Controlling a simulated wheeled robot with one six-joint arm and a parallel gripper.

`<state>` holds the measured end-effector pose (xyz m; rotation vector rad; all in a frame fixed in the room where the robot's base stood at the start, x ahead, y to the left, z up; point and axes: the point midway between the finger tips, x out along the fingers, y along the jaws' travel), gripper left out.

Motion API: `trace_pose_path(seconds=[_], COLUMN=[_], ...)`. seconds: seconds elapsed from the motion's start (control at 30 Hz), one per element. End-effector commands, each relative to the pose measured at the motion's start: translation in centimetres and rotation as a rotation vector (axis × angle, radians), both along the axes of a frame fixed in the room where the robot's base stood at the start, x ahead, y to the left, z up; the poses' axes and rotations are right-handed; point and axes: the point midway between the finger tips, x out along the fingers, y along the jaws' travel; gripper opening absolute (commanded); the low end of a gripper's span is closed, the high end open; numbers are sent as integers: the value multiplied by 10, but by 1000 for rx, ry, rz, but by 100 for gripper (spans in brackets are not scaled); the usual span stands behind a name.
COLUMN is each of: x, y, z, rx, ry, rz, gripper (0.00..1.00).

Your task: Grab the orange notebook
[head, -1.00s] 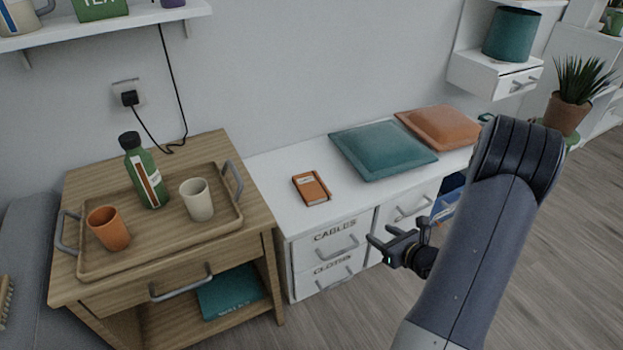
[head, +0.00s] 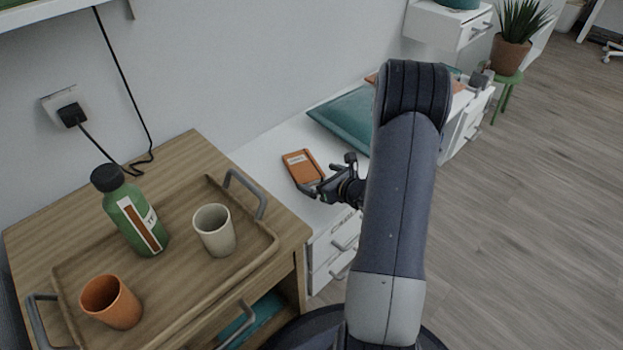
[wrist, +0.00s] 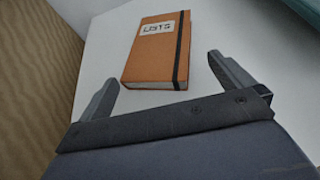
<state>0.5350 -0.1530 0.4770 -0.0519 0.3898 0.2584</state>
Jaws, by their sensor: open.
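The orange notebook (head: 301,166) lies flat on the white desk top, left of the teal cushion. In the wrist view the notebook (wrist: 156,52) shows a white label reading "LISTS" and a dark elastic band along its right side. My gripper (head: 333,175) is open and empty at the notebook's near right side in the head view. In the wrist view its two fingers (wrist: 164,82) are spread wide, with the notebook just ahead, between their lines. The fingers do not close on it. Whether they touch the desk I cannot tell.
The wooden cabinet (head: 180,152) stands left of the desk, bearing a tray (head: 263,245) with a green bottle (head: 136,222), an orange cup (head: 112,303) and a cream cup (head: 215,232). The teal cushion (head: 345,118) lies behind and right of the notebook.

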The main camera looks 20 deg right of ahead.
Motion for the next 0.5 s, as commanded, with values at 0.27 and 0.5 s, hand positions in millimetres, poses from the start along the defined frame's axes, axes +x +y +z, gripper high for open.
trace_pose_path(seconds=[0.27,0.5], x=[23,23], y=[7,6], z=[-10,-10], rx=[0,0], ry=[1,1], rz=[0,-1], gripper=[100,95])
